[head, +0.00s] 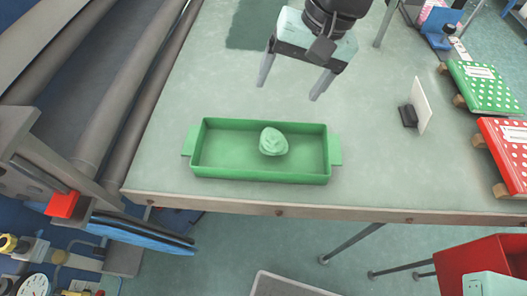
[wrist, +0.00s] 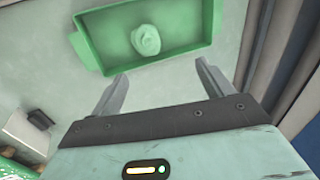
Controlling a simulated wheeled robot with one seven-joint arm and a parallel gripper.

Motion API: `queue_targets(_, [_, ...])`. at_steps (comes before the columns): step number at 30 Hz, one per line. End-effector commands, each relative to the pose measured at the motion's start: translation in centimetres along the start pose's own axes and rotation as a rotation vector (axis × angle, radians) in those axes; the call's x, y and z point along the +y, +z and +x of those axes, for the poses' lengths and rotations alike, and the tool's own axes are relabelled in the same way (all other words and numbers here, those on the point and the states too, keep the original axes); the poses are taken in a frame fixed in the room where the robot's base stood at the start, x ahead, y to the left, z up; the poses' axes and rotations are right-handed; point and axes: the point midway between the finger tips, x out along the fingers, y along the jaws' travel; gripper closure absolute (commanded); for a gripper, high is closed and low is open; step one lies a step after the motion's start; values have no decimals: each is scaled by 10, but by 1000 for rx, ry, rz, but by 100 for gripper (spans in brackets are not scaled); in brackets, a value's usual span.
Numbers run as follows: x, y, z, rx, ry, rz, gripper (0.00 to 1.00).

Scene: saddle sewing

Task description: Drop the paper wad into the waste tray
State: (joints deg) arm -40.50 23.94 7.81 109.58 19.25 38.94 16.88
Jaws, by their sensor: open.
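The waste tray (head: 222,152) is a green rectangular tray with a handle at each end, near the front edge of the table in the head view. The paper wad (head: 273,142), crumpled and pale green, lies inside it, right of the middle. The wrist view shows the tray (wrist: 98,47) and the wad (wrist: 146,40) as well. My gripper (head: 291,88) is open and empty, above the table behind the tray. In the wrist view its fingers (wrist: 162,88) are spread wide, with bare table between them and the tray.
A small dark holder with a white card (head: 421,106) stands right of the tray. Green (head: 482,86) and red (head: 507,150) dotted books lie at the table's right edge. Rollers (head: 120,100) run along the left side. The table (head: 380,150) between the tray and the card is clear.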

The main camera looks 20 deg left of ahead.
Motion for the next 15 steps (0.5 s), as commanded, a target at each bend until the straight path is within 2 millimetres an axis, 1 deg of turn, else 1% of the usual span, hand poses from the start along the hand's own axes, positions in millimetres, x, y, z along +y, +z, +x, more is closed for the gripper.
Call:
queue_targets(1, [0,-1,-11,5,-3,-1,20])
queue_targets(3, [0,-1,-26,6,-3,-1,20])
queue_targets(6, [0,0,-45,4,-1,0,20])
queue_targets(10, [0,0,-62,2,-2,-1,20])
queue_targets(15, [0,0,-71,-1,0,0,20])
